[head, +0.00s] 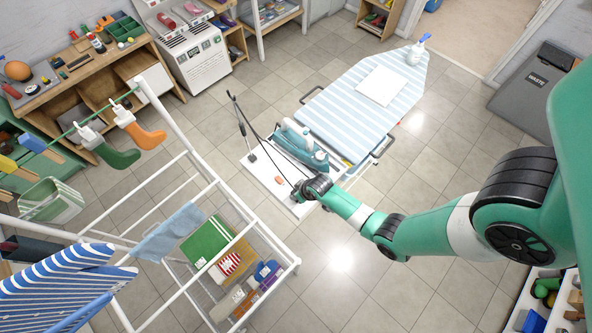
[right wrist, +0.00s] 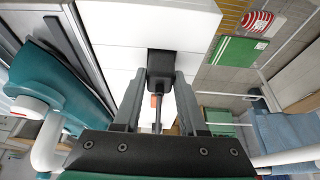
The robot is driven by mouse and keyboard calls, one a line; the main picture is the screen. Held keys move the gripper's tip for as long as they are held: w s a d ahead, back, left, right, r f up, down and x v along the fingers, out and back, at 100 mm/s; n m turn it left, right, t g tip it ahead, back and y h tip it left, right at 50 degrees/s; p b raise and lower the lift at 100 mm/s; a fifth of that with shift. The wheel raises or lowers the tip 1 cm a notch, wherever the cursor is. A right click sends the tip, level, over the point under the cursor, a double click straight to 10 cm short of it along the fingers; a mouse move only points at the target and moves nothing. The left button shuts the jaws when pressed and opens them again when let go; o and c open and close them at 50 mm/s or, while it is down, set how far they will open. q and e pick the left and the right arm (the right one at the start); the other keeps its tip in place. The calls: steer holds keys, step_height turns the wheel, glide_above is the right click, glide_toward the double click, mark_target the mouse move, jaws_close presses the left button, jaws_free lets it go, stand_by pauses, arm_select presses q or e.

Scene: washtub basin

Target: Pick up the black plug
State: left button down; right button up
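The black plug (right wrist: 161,63) shows in the right wrist view at the tips of my right gripper (right wrist: 161,80), with a thin black stem or cord running back between the fingers. The fingers stand apart, one on each side of the plug. I cannot tell whether they touch it. In the head view, my right gripper (head: 299,194) is low over the right part of the white board (head: 258,170), and the plug cannot be made out there. My left gripper is not in view.
A teal iron (head: 303,148) stands on the board beside my gripper. A small orange piece (head: 278,180) lies left of it. A striped ironing board (head: 350,112) is behind. A white drying rack (head: 190,150) stands left. Open tiled floor (head: 300,265) lies in front.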

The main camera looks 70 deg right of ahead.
jaws_close()
steer(key=shift+r, duration=0.2)
